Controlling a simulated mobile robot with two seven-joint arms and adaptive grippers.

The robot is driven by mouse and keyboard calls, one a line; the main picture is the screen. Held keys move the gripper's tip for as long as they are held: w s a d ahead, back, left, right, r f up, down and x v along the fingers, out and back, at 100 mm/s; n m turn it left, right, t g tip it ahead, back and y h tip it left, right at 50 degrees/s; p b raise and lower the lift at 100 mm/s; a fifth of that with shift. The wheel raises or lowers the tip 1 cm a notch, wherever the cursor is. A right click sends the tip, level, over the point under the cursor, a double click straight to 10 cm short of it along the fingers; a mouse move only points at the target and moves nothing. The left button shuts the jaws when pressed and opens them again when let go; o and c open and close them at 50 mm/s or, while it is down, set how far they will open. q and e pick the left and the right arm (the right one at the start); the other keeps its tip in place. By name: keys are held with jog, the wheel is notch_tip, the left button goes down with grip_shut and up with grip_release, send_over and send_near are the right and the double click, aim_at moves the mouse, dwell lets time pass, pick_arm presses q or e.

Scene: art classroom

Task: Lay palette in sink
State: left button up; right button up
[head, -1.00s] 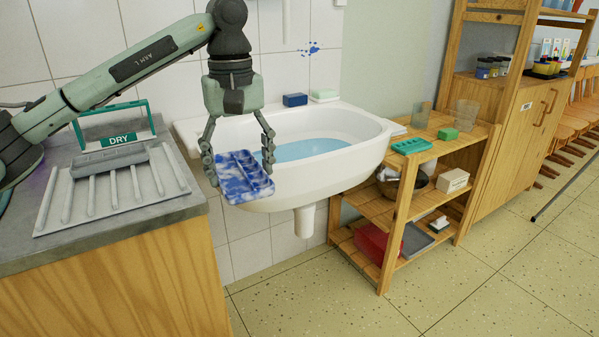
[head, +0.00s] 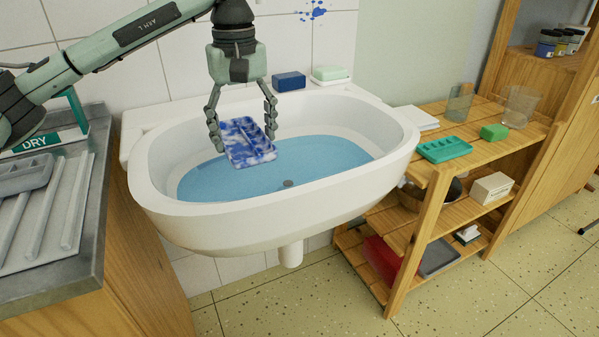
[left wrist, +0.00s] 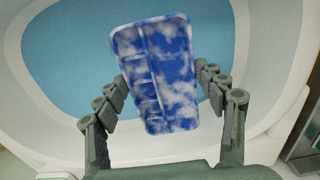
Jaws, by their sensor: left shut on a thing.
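The palette (head: 247,146) is blue and white, with compartments along one side. My left gripper (head: 243,128) is shut on it from both sides and points down. The palette is tilted and over the sink's basin; I cannot tell whether it touches the water. In the left wrist view the palette (left wrist: 160,75) sits between the fingers of the left gripper (left wrist: 162,95), with the water behind it. The white sink (head: 250,222) holds blue water (head: 330,156) with a dark drain in the middle. My right gripper is not in view.
A blue sponge (head: 288,81) and a soap dish (head: 331,73) stand on the sink's back rim. A wooden shelf (head: 412,225) with a green tray (head: 443,149) and glasses is at the right. A grey counter (head: 96,226) with a DRY rack (head: 40,143) is at the left.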

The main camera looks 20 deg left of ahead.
aim_at(246, 146)
pick_arm(q)
notch_tip(246, 146, down, 4)
jog(key=shift+r+b, duration=0.1)
jog(key=shift+b, duration=0.3)
notch_tip(246, 146, down, 4)
jog(key=shift+f, duration=0.2)
notch_tip(246, 146, down, 4)
jog(key=shift+f, duration=0.25)
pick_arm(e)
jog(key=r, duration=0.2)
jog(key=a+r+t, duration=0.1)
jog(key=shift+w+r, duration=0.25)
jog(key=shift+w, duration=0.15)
pick_arm(q)
jog(key=shift+f, duration=0.15)
jog(key=o, duration=0.9)
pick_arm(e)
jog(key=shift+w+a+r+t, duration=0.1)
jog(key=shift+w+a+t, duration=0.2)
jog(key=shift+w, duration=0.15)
